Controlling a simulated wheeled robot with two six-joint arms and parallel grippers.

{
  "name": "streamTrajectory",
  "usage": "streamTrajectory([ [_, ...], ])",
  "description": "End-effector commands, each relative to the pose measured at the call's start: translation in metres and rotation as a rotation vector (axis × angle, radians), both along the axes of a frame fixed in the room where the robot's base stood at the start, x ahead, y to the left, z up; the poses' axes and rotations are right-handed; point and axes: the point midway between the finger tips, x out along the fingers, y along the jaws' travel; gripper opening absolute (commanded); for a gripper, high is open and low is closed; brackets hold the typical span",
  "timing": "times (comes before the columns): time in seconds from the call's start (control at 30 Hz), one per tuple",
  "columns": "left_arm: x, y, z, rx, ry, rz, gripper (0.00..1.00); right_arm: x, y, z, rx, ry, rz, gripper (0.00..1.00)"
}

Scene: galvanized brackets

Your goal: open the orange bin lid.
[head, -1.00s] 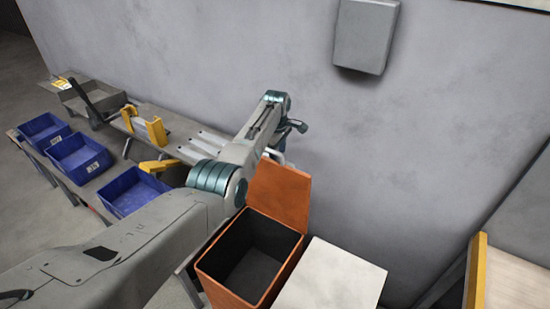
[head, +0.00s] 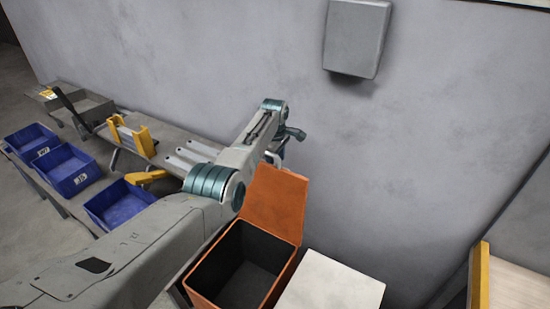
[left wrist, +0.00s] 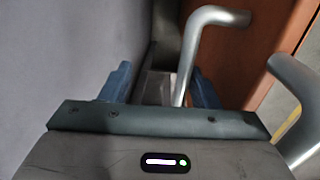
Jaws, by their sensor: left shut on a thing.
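The orange bin (head: 236,264) stands below the wall with its dark inside visible. Its orange lid (head: 274,203) stands raised at the back edge, tilted up near the wall. My left arm reaches over from the left, and its gripper (head: 277,153) is behind the lid's upper left edge, its fingertips hidden there. In the left wrist view, the blue fingers (left wrist: 160,88) are on either side of a bent metal bar (left wrist: 190,55) beside the orange lid panel (left wrist: 243,45). The gripper is shut on this bar, the lid's handle; the exact contact is unclear. My right gripper is not in view.
A white-topped box (head: 330,283) stands right of the bin. Blue bins (head: 118,203) and a grey bench (head: 165,155) with yellow parts lie left. A grey box (head: 357,38) hangs on the wall. A yellow-edged surface (head: 482,275) is at right.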

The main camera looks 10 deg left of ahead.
Motion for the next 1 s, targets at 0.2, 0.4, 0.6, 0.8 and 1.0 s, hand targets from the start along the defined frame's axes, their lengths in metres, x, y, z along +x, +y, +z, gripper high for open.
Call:
streamTrajectory([
  [0.2,-0.002,0.003,-0.007,0.003,0.002,0.0,0.35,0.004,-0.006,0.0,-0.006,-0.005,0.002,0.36],
  [0.4,0.0,0.004,-0.004,0.005,-0.002,0.001,0.35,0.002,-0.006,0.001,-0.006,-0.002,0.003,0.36],
  [0.6,0.001,0.005,0.011,0.005,-0.008,0.002,0.34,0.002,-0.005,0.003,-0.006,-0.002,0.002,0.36],
  [0.8,-0.001,0.004,0.049,0.004,-0.02,0.002,0.34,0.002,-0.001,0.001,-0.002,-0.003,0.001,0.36],
  [1.0,-0.007,0.002,0.086,0.005,-0.013,0.0,0.34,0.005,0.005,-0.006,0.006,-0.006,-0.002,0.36],
])
